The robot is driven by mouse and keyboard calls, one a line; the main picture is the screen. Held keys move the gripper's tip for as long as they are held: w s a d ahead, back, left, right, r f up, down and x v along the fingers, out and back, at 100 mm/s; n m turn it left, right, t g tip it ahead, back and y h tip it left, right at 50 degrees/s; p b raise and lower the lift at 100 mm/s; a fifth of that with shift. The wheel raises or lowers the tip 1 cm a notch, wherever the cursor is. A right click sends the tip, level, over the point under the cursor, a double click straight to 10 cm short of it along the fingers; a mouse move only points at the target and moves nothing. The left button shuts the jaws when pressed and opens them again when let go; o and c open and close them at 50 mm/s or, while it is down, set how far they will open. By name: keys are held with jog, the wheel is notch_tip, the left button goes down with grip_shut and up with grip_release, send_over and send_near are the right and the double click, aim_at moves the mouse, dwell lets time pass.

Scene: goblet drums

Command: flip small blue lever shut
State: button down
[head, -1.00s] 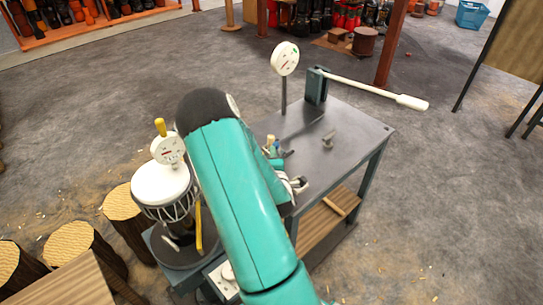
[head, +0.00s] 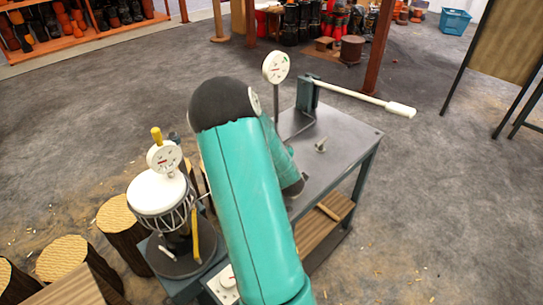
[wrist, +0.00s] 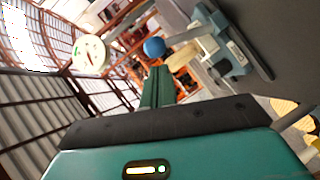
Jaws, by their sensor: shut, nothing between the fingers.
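In the wrist view, a blue ball knob (wrist: 154,47) shows just past my gripper (wrist: 157,72), beside a cream cylinder (wrist: 182,57) on a blue-grey metal fixture (wrist: 228,48). The knob looks like the end of the small blue lever, but its shaft is not clear. My gripper's green fingers are together and empty, pointing up the picture toward the knob. A gap or contact with it cannot be told. In the head view, my teal arm hides the gripper and the lever over the left part of the grey bench (head: 345,150).
A white gauge (head: 276,67) stands on the bench, with a long white-handled lever (head: 360,95) behind it. A small grey piece (head: 320,146) lies on the bench top. At left, a drum (head: 160,193) sits on a stand with a gauge (head: 164,157). Log stools (head: 66,258) stand beside it.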

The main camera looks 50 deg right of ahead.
jog(key=shift+s+d, duration=0.1)
jog(key=shift+d, duration=0.6)
jog(key=shift+r, duration=0.1)
